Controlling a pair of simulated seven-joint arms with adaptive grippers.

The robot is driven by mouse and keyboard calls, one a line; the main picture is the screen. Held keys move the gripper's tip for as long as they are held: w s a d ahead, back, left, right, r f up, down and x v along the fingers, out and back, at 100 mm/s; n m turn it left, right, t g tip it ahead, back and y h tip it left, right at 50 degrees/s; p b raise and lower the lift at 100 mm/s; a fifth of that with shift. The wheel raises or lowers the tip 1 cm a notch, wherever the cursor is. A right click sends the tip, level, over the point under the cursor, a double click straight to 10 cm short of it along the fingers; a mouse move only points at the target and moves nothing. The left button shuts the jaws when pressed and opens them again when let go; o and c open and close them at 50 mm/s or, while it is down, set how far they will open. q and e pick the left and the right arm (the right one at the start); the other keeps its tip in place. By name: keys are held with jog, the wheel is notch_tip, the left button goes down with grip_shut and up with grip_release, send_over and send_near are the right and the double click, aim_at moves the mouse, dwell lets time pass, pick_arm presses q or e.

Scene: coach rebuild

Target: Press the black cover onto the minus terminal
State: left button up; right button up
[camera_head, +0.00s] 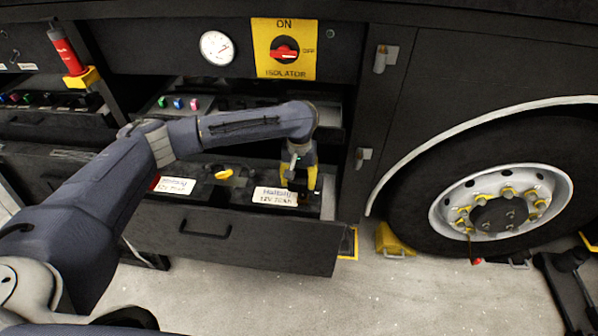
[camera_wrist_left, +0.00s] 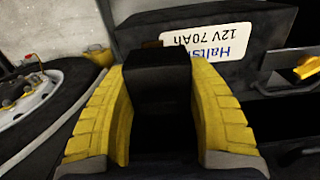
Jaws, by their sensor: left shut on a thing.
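My left gripper (camera_head: 300,184) is over the right end of the right battery in the pulled-out drawer, its yellow fingers pointing down. In the left wrist view, its fingers (camera_wrist_left: 160,115) are shut on the black cover (camera_wrist_left: 160,75), a dark block between the yellow pads. The battery (camera_wrist_left: 265,28) is black, with a white "12V 70Ah" label (camera_wrist_left: 208,40) beside the cover; the label also shows in the head view (camera_head: 275,196). The minus terminal is not clearly seen, so I cannot tell whether the cover touches it. My right gripper is not in view.
A second battery label (camera_head: 175,185) and a yellow knob (camera_head: 223,173) lie to the left in the drawer (camera_head: 235,236). A wheel (camera_head: 495,202) stands at the right.

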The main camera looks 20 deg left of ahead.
pick_arm(q)
jog(key=shift+w+d, duration=0.5)
jog(key=shift+w, duration=0.05)
jog(key=shift+n, duration=0.3)
jog(key=shift+f, duration=3.55)
jog(key=shift+f, duration=0.6)
jog(key=o, duration=1.7)
jog(key=shift+r, duration=3.5)
